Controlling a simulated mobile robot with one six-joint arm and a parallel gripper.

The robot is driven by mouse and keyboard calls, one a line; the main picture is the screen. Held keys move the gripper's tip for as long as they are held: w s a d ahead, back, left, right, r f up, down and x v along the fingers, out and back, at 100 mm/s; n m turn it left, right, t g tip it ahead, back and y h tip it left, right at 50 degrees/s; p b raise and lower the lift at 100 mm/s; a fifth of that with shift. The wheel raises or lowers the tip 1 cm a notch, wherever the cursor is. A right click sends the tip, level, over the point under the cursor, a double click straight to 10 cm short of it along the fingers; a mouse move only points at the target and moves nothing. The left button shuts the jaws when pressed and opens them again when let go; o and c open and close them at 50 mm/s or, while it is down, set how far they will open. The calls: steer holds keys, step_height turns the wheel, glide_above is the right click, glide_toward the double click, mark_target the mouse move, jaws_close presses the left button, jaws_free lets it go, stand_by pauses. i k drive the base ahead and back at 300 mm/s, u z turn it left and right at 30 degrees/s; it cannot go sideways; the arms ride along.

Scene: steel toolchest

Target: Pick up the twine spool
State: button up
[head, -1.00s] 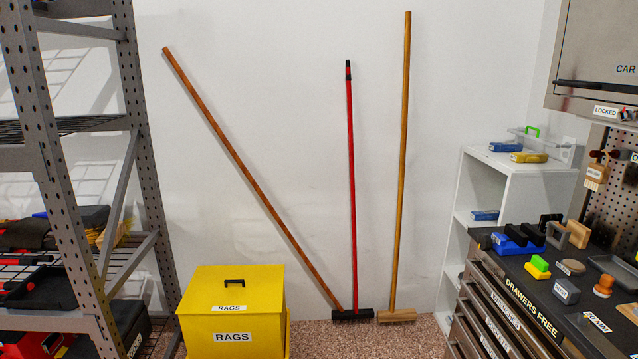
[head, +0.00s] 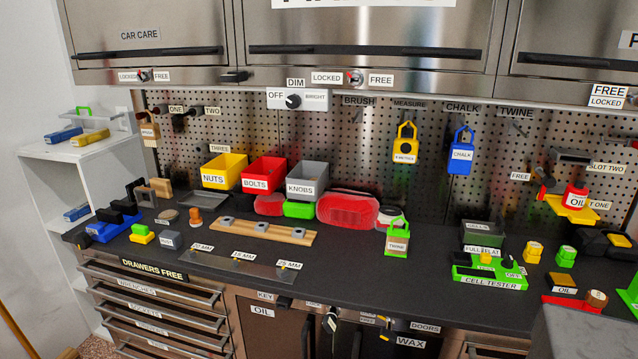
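The twine spool (head: 397,243) stands on the dark bench top, a little right of the middle in the head view. It has a green frame with a handle loop on top and a tan front labelled TWINE. It stands upright, in front of a red rounded case (head: 347,209), and nothing covers its front. My gripper is not in view.
Left of the spool lies a wooden rail (head: 262,232) with grey knobs. To the right is a green cell tester (head: 488,273). Bench space right around the spool is mostly clear. Yellow, red and grey bins (head: 308,181) stand behind left. A pegboard (head: 340,140) backs the bench.

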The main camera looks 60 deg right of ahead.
mark_target(397, 241)
steer(key=u, duration=0.5)
steer(key=k, duration=0.1)
steer(key=z, duration=2.1)
steer(key=k, duration=0.9)
steer(key=u, duration=0.1)
steer(key=i, duration=0.7)
